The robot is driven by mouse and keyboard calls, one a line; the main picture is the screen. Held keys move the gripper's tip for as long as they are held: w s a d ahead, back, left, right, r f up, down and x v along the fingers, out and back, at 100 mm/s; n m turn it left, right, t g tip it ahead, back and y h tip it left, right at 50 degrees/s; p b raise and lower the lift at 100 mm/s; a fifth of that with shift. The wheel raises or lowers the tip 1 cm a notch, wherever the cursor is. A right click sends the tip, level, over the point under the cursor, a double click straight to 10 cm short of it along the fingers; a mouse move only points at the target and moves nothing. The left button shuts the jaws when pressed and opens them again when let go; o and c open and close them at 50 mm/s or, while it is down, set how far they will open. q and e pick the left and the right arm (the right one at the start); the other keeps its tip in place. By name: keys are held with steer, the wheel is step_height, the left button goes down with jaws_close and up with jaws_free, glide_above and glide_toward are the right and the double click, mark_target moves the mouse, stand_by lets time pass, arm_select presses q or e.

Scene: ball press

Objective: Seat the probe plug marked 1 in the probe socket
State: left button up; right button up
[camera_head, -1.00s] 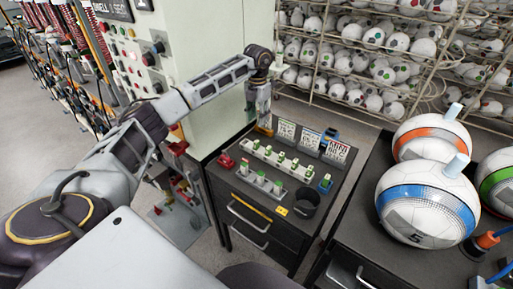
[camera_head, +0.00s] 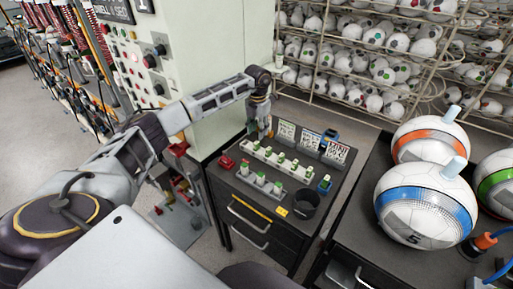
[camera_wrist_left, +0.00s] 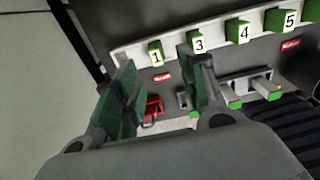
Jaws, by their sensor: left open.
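The plug marked 1 (camera_wrist_left: 156,55), a green block with a white number face, stands at the left end of a pale rack (camera_wrist_left: 130,52) in the left wrist view. In the head view the rack (camera_head: 246,152) is on the dark cabinet top, with several green-topped plugs. My left gripper (camera_wrist_left: 160,88) is open with nothing between its fingers; plug 1 shows just beyond the gap. In the head view this gripper (camera_head: 264,132) hangs over the rack's far left end. I cannot pick out the probe socket with certainty. My right gripper is not in view.
Plugs marked 3, 4 and 5 (camera_wrist_left: 289,19) stand close by. A second rack (camera_head: 250,178), a red device (camera_head: 227,161), a dark cup (camera_head: 305,203) and label cards (camera_head: 286,132) crowd the cabinet top. A pale control column (camera_head: 150,60) rises at left; balls (camera_head: 427,200) stand at right.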

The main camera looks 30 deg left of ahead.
mark_target(257, 142)
arm_select(q)
steer(key=shift+f, duration=1.3)
steer(key=shift+a+f+p, duration=0.15)
steer(key=shift+f+p, duration=0.4)
steer(key=shift+f, duration=0.2)
steer(key=shift+w+a+f+p, duration=0.1)
steer(key=shift+f+p, duration=0.4)
steer(key=shift+f, duration=1.35)
steer(key=shift+c, duration=0.5)
jaws_close()
